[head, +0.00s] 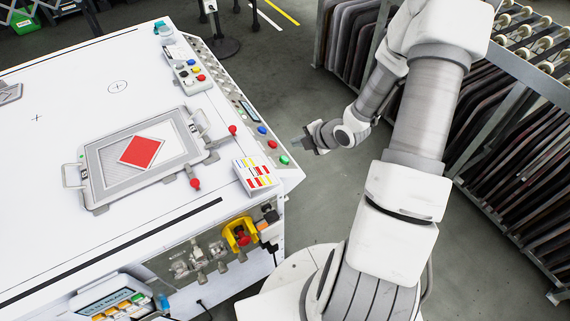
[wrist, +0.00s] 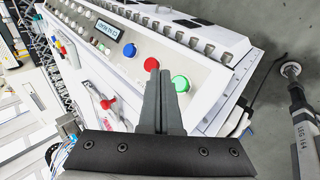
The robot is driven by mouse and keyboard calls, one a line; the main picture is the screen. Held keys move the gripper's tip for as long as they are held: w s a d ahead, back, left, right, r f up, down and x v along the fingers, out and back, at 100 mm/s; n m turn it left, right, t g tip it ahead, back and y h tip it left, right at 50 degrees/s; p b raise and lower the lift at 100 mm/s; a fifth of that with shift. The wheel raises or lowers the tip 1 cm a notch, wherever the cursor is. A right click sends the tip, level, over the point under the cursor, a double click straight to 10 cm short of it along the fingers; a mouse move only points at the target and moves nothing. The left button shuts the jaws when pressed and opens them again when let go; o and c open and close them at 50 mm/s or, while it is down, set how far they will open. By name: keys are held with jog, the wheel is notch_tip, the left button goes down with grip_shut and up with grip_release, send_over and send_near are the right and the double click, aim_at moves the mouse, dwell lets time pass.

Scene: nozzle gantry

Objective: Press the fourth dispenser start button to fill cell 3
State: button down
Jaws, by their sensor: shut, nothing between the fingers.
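A control strip on the right edge of the white machine table (head: 60,110) carries a small display (head: 249,110), a blue button (head: 261,130), a red button (head: 272,144) and a green button (head: 284,160). The wrist view also shows the blue button (wrist: 129,47), the red button (wrist: 151,64) and the green button (wrist: 181,84). My gripper (head: 297,143) is shut and empty, to the right of this strip. In the wrist view its fingertips (wrist: 160,72) overlap the space between red and green; contact cannot be told. No dispenser or numbered cell is recognisable.
A framed tray with a red square (head: 141,152) lies on the table. A white box with red and yellow marks (head: 256,176) and a yellow-collared red knob (head: 241,238) are near the front corner. A rack of dark panels (head: 525,150) stands right.

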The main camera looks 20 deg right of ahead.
aim_at(284, 160)
jog(key=shift+s+a+f+b, duration=0.1)
jog(key=shift+a+f+b, duration=0.4)
jog(key=shift+f+b, duration=0.25)
jog(key=shift+s+a+f+b, duration=0.1)
jog(key=shift+a+f+b, duration=0.35)
jog(key=shift+f+b, duration=0.25)
dwell(1.1)
jog(key=shift+a+f+b, duration=0.25)
jog(key=shift+f+b, duration=0.05)
jog(key=shift+b, duration=0.45)
